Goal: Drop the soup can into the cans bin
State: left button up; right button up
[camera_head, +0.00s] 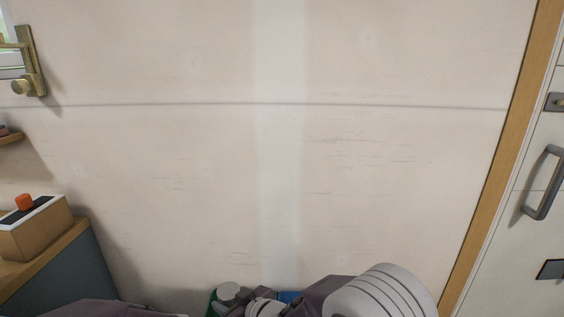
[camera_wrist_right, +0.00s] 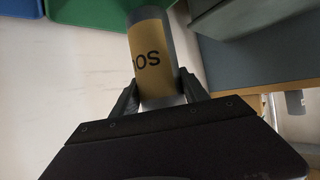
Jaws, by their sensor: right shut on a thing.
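The can (camera_wrist_right: 155,60), with a tan label showing dark letters that end in "os" and a dark grey end, is held in the right wrist view. My right gripper (camera_wrist_right: 164,92) is shut on it, one finger on each side. A green bin (camera_wrist_right: 88,14) and a blue bin (camera_wrist_right: 20,9) show at the top of that view, beyond the can. In the head view only small bits of green (camera_head: 213,299) and blue (camera_head: 289,296) show behind my right arm at the bottom edge. I cannot tell which is the cans bin. My left gripper is out of view.
A wooden-topped cabinet (camera_head: 60,262) stands at the left, with a box (camera_head: 38,232) bearing an orange knob on it. A pale wall (camera_head: 200,180) fills the middle. A white door or drawer front with a grey handle (camera_head: 541,185) is at the right.

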jog(key=shift+d+f+b, duration=0.15)
jog(key=shift+f+b, duration=0.35)
jog(key=shift+b, duration=0.05)
notch_tip(320, 180, down, 5)
jog(key=b, duration=0.4)
jog(key=shift+b, duration=0.3)
jog(key=o, duration=1.5)
jog(key=shift+c, duration=0.2)
jog(key=shift+s+r, duration=0.1)
jog(key=p+v, duration=0.3)
jog(key=v, duration=0.6)
